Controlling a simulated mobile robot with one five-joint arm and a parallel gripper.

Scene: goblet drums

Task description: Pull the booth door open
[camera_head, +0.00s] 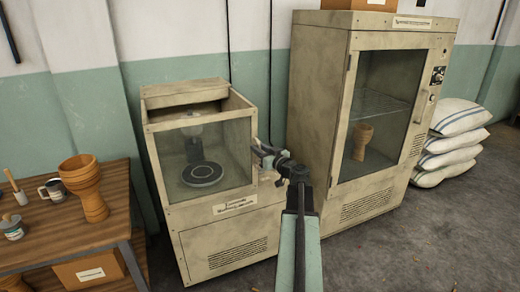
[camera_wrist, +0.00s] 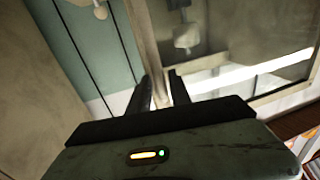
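The booth (camera_head: 222,238) is the worn beige cabinet left of centre, with a round dark turntable (camera_head: 203,174) inside. Its glass front door (camera_head: 225,150) looks closed in the head view; its handle is not clearly visible. My gripper (camera_head: 262,151) is at the booth's right front edge, at about mid-height of the glass. In the wrist view my two dark fingers (camera_wrist: 161,88) stand apart with a narrow gap. A beige upright of the booth (camera_wrist: 146,38) shows between and beyond them. I cannot tell whether they touch it.
A taller beige cabinet (camera_head: 366,203) with a glass door stands close on the right, a goblet drum (camera_head: 362,142) inside. A wooden table (camera_head: 58,232) with another goblet drum (camera_head: 85,187) and a mug (camera_head: 52,189) is at left. White sacks (camera_head: 452,145) are stacked at far right.

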